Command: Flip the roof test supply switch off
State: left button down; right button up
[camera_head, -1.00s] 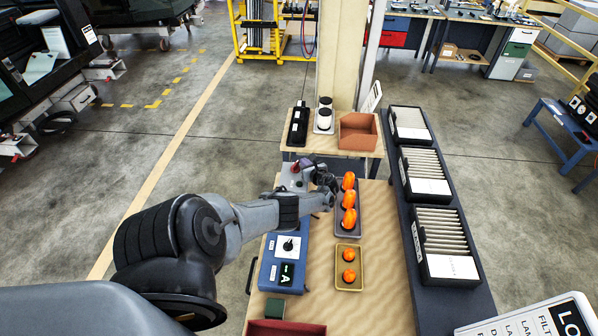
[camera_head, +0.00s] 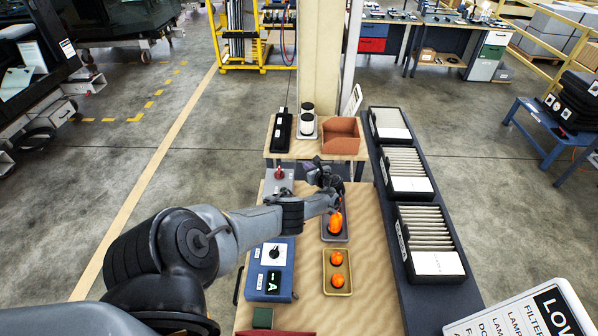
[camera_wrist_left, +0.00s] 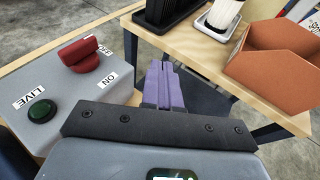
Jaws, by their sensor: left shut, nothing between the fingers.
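The supply switch is a grey box (camera_head: 275,187) with a red rotary knob (camera_head: 279,173), at the far left of the near bench. In the left wrist view the box (camera_wrist_left: 62,92) shows at the left with its red knob (camera_wrist_left: 86,57), an ON label, a partly hidden second label and a green LIVE lamp (camera_wrist_left: 42,110). I cannot tell which label the knob points to. My left gripper (camera_head: 316,163) is to the right of the box, apart from the knob. Its purple fingers (camera_wrist_left: 165,84) are shut and empty, pointing towards the gap before the rear table. My right gripper is not in view.
A blue box (camera_head: 270,270) with a white dial stands nearer on the bench. Trays of orange items (camera_head: 337,272) lie to its right. The rear table holds a brown bin (camera_head: 341,137), white-topped items and a black holder. Filter crates (camera_head: 428,240) stand along the right.

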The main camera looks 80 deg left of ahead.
pick_arm(q)
jog(key=w+d+r+b, duration=0.1)
jog(key=w+r, duration=0.1)
jog(key=w, duration=0.3)
jog(key=shift+w+b, duration=0.35)
jog(key=shift+b, duration=0.05)
jog(key=shift+d, duration=0.1)
